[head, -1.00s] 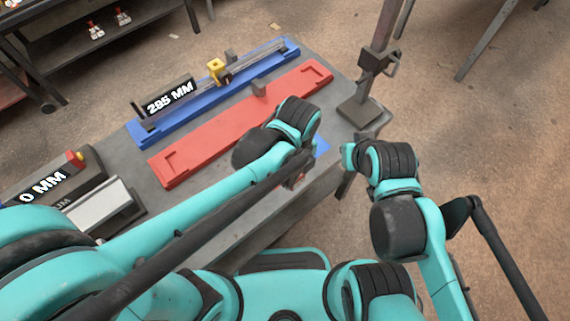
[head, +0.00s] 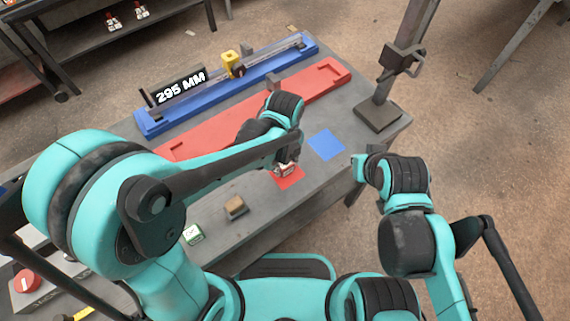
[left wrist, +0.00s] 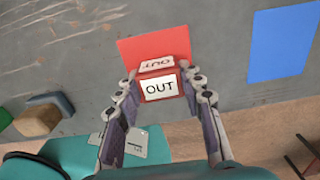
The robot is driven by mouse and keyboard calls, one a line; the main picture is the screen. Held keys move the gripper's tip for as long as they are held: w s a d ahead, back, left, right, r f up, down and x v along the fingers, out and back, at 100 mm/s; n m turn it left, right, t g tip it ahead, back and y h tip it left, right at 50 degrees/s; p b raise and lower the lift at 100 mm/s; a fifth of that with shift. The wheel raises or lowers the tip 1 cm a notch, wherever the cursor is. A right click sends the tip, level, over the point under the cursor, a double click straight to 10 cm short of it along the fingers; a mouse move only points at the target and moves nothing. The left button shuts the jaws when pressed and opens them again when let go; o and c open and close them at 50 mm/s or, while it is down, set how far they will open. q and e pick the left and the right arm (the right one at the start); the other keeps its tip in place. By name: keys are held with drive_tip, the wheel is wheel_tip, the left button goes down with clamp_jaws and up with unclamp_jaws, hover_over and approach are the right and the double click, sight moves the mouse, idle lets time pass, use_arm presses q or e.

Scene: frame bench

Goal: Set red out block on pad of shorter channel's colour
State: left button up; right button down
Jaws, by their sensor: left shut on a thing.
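The red block marked OUT (left wrist: 160,88) is between the fingers of my left gripper (left wrist: 165,100), which is shut on it. The red pad (left wrist: 150,45) shows just beyond the block in the left wrist view. The blue pad (head: 327,145) lies bare to the right. The blue channel (head: 152,125), with a 295 MM display (head: 181,87), lies behind the red channel (head: 320,80), partly hidden by my left arm. My right gripper (head: 358,166) hangs off the bench edge; its jaws are unclear.
A green-and-white block (head: 193,234) and a brown-topped grey block (head: 235,208) stand on the near bench. A device with a red button (head: 26,281) is at lower left. A metal post (head: 405,55) rises at the bench's right end.

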sight(285, 163)
use_arm(q)
drive_tip(key=o, duration=1.2)
drive_tip(key=shift+f, duration=0.1)
wheel_tip(285, 163, up, 12)
drive_tip(key=p, duration=0.5)
drive_tip(key=s+a+r+n+t, duration=0.1)
drive_tip(key=a+n+t, duration=0.1)
drive_tip(key=a+n, duration=0.4)
drive_tip(key=s+a+r+n+t, duration=0.1)
drive_tip(key=a+n, duration=0.5)
drive_tip(key=n, duration=0.7)
drive_tip(key=s+a+r+n+t, duration=0.2)
drive_tip(key=s+a+n+t, duration=0.1)
drive_tip(key=n, duration=0.6)
drive_tip(key=shift+s+a+r+n+t+b, duration=0.1)
drive_tip(key=shift+a+n+t+b, duration=0.15)
drive_tip(key=shift+a, duration=0.45)
drive_tip(key=shift+s+a+n+t+b, duration=0.15)
drive_tip(key=shift+a+t, duration=0.2)
drive_tip(key=shift+a, duration=0.35)
drive_tip(key=shift+w, duration=0.1)
